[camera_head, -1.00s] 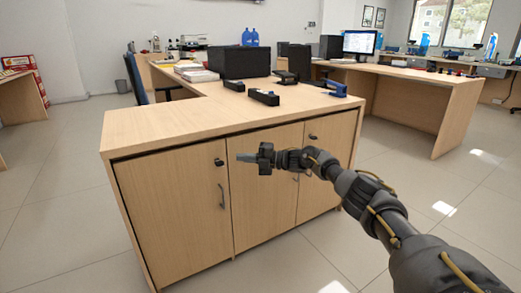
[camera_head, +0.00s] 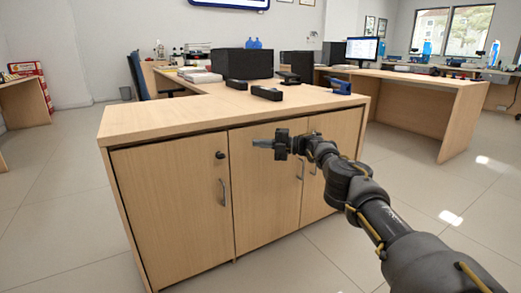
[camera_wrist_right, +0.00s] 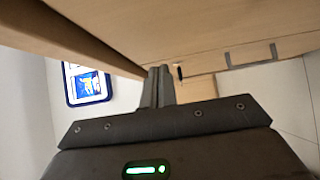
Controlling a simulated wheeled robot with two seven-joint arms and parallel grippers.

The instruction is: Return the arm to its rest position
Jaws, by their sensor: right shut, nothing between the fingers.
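My right arm comes in from the lower right of the head view. Its gripper (camera_head: 263,143) is shut and empty, pointing left in front of the upper part of the wooden counter's (camera_head: 175,123) cabinet doors. In the right wrist view the two fingers (camera_wrist_right: 158,87) lie together with nothing between them, and the wooden counter (camera_wrist_right: 190,30) fills much of the upper part of the picture. I cannot tell from the head view how wide the gap to the doors is. My left gripper is not in view.
The cabinet doors carry a dark lock (camera_head: 220,155) and a metal handle (camera_head: 223,192). Black boxes (camera_head: 244,64) and a blue stapler-like item (camera_head: 341,87) stand on the counter top. A second desk (camera_head: 450,100) is at the right. Tiled floor (camera_head: 60,220) is open at the left.

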